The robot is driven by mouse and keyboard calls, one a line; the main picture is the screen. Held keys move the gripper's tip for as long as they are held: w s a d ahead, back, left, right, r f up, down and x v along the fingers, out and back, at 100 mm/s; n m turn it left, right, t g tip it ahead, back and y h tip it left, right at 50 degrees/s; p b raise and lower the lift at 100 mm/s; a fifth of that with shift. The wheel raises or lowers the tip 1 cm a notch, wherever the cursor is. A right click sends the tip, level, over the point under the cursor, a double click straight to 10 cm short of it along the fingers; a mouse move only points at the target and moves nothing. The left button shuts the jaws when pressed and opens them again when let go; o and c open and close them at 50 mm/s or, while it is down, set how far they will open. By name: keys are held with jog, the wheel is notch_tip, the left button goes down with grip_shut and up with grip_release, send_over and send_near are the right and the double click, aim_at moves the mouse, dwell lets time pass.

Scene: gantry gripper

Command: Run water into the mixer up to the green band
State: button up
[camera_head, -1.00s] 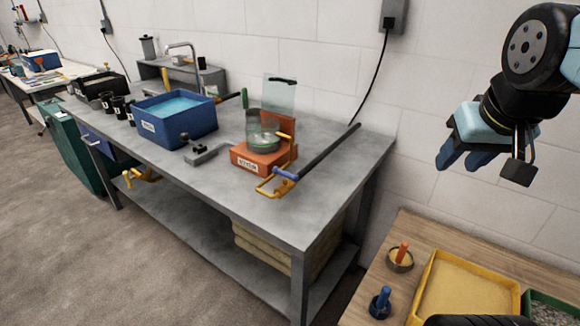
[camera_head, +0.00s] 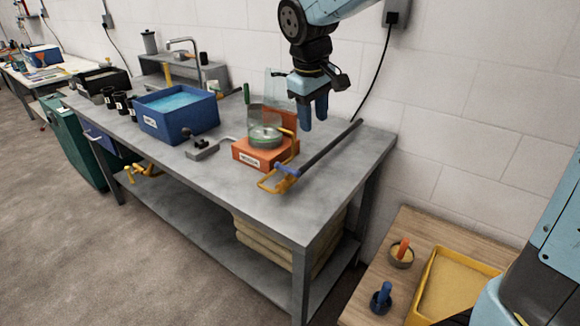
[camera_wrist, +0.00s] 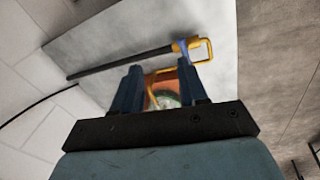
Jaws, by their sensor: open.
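The mixer (camera_head: 258,154) is an orange base with a clear bowl (camera_head: 265,127) on it, near the bench's right end. A green band shows low on the bowl; I cannot tell its water level. A blue basin (camera_head: 177,116) of water stands to its left. A grey fitting with a dark knob (camera_head: 202,147) sits between them. My gripper (camera_head: 313,118) is open and empty, above and to the right of the mixer. In the wrist view the mixer (camera_wrist: 163,88) shows between my gripper's fingers (camera_wrist: 160,87), partly hidden.
A dark bar (camera_head: 330,146) with a yellow handle (camera_head: 275,182) lies beside the mixer. A tall curved tap (camera_head: 184,55) stands behind the basin. Black cups (camera_head: 122,106) stand left of it. The bench front (camera_head: 225,190) is clear. A wooden table (camera_head: 408,235) holds a yellow tray (camera_head: 425,285).

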jog(key=n, duration=0.2)
send_near(286, 168)
jog(key=x, duration=0.9)
jog(key=shift+f, duration=0.1)
jog(key=shift+c, duration=0.4)
